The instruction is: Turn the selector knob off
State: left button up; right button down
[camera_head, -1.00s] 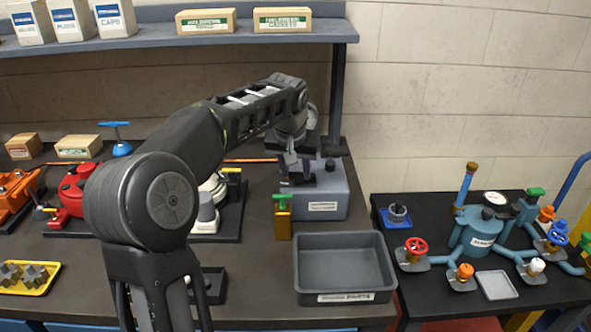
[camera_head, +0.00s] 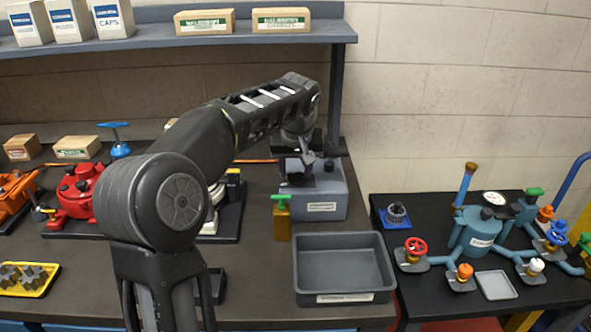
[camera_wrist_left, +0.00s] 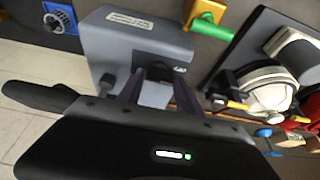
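The grey control box (camera_head: 335,200) stands at the back right of the workbench, with a white label on its front. A dark knob (camera_head: 328,165) shows on its top in the head view. My left gripper (camera_head: 304,166) is at the box's top, left of that knob. In the left wrist view the left gripper (camera_wrist_left: 158,88) has its two fingers apart, pointing at the grey box (camera_wrist_left: 130,45). A dark piece and a pale round part lie between the fingers; I cannot tell whether they touch. The knob's setting is not readable. My right gripper is not in view.
A green-handled brass valve (camera_head: 282,215) stands just in front of the box. An empty grey tray (camera_head: 345,295) lies nearer. A red machine (camera_head: 75,192) is at left. A side table (camera_head: 420,290) at right holds a blue tank with valves. A shelf (camera_head: 250,38) runs above.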

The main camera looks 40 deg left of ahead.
pick_arm(q)
jog(key=shift+o, duration=1.4)
jog(key=v, duration=0.7)
jog(key=shift+r, duration=0.35)
jog(key=shift+s+d, duration=0.1)
jog(key=shift+s, duration=0.1)
